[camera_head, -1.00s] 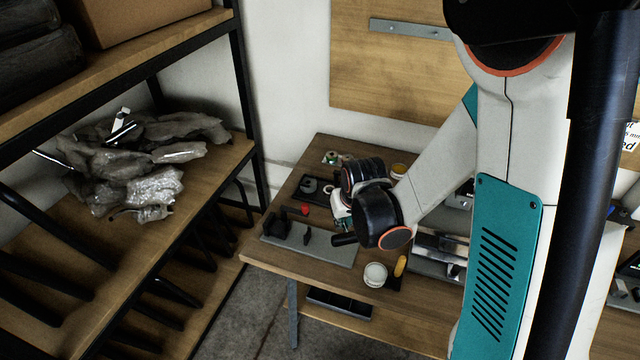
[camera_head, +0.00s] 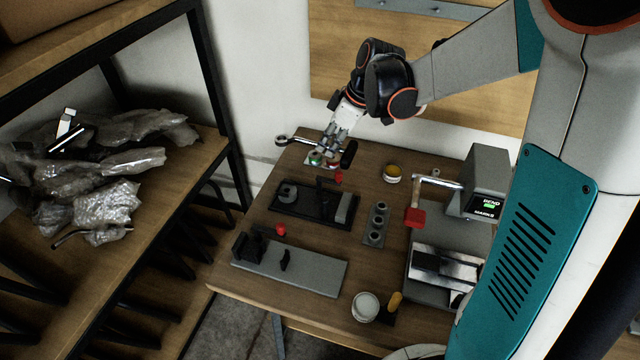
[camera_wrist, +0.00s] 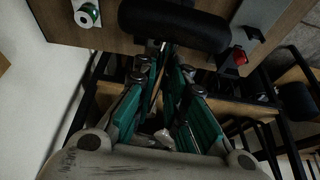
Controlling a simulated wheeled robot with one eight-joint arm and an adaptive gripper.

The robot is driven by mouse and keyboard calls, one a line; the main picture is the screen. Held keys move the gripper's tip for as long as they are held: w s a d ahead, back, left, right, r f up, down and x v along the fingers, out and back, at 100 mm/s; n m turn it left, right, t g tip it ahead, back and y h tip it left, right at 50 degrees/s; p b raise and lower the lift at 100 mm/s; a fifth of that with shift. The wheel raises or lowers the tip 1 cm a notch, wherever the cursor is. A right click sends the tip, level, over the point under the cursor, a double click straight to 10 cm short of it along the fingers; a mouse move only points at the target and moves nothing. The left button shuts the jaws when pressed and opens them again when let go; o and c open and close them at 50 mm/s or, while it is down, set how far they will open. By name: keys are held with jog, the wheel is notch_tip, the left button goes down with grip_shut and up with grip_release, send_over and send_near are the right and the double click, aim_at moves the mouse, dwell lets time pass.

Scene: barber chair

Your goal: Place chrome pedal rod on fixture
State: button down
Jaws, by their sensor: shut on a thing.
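My gripper (camera_head: 331,143) is shut on the chrome pedal rod near the table's back left corner. The rod's ring end (camera_head: 281,141) sticks out to the left, and its black pad (camera_head: 349,154) is to the right. The wrist view shows the black pad (camera_wrist: 175,25) beyond my fingers (camera_wrist: 167,72); most of the rod is hidden there. A grey plate with black uprights (camera_head: 310,274) lies at the table's front left. A dark tray with grey blocks (camera_head: 300,207) lies behind it. I cannot tell which of these is the fixture.
A green-and-white roll (camera_head: 316,158) stands close by my gripper. A grey three-hole block (camera_head: 375,224), a machine with a red-ended lever (camera_head: 488,185) and a white jar (camera_head: 365,306) occupy the right side. A shelf with wrapped parts (camera_head: 100,180) stands left.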

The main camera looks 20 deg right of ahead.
jog(key=shift+w+d+r+n, duration=0.1)
jog(key=shift+w+r+n, duration=0.15)
jog(key=shift+n, duration=0.05)
jog(key=shift+f, duration=0.4)
notch_tip(320, 180, down, 19)
jog(key=b, duration=0.6)
jog(key=shift+r, duration=0.15)
jog(key=shift+b, duration=0.35)
jog(key=c, duration=1.9)
grip_release()
jog(key=p+v, duration=0.4)
jog(key=v, duration=0.8)
